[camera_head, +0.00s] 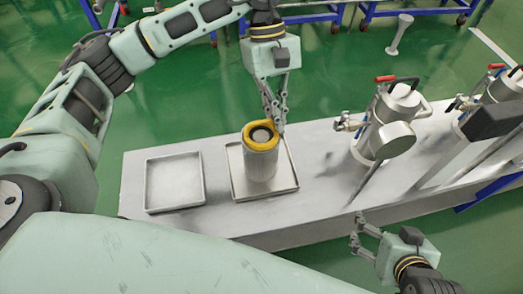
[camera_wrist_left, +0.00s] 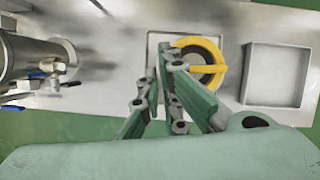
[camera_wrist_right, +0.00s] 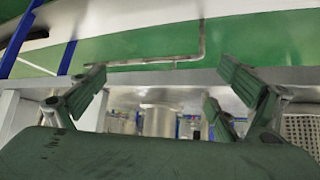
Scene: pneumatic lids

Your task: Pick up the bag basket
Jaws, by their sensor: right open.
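The bag basket, a grey cylinder (camera_head: 261,165) with a yellow ring (camera_head: 249,140) on top and a dark round centre, stands upright on a square tray (camera_head: 236,187). In the left wrist view the yellow ring (camera_wrist_left: 213,48) has a straight yellow bar across it. My left gripper (camera_head: 277,120) points down at the right edge of the ring. Its fingers (camera_wrist_left: 163,62) are close together and overlap the bar's end; whether they grip it is unclear. My right gripper (camera_head: 356,235) is open and empty at the bench's front edge; its spread fingers show in the right wrist view (camera_wrist_right: 165,85).
An empty square tray (camera_head: 150,181) lies on the bench (camera_head: 133,170) left of the basket. A metal vessel with a red-tipped lever (camera_head: 390,115) stands to the right, with more equipment (camera_head: 497,90) beyond. The bench between basket and vessel is clear.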

